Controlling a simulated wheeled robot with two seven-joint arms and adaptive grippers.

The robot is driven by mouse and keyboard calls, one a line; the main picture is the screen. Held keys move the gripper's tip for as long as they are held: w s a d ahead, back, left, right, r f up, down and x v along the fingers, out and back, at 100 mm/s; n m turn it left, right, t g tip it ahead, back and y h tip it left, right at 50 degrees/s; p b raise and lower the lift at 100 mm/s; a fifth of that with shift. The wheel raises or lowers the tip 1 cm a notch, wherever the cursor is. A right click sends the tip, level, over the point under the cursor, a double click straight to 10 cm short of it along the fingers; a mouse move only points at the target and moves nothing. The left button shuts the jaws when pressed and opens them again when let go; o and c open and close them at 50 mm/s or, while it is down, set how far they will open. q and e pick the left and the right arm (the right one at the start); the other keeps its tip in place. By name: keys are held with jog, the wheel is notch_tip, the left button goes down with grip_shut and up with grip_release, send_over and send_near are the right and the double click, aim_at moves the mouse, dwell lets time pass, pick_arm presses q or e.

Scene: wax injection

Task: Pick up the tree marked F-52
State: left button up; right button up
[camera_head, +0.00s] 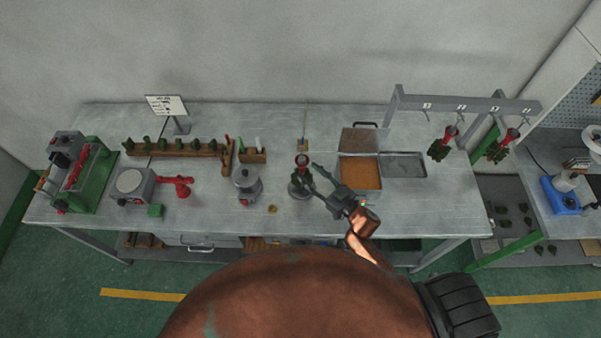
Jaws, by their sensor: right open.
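Two more trees, with red tops and dark green clusters, hang from a grey rack: one on the left (440,147) and one on the right (501,149). No marking F-52 is readable on any tree. My left gripper is not in view.
Right of the gripper are an orange-filled tray (361,173) and a grey metal tray (404,165). A metal pot (246,185) stands to the left. Behind it is a wooden rack (175,150) of green pieces. A green-and-grey machine (93,178) stands far left. The front middle-left tabletop is mostly clear.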

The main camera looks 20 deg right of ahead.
aim_at(304, 168)
jog(key=x, duration=0.1)
jog(key=p+x, duration=0.1)
jog(key=x, duration=0.1)
jog(key=shift+w+d, duration=0.2)
jog(key=shift+w, duration=0.05)
jog(key=shift+x, duration=0.85)
jog(key=shift+f, duration=0.15)
jog(key=c, duration=0.8)
grip_shut()
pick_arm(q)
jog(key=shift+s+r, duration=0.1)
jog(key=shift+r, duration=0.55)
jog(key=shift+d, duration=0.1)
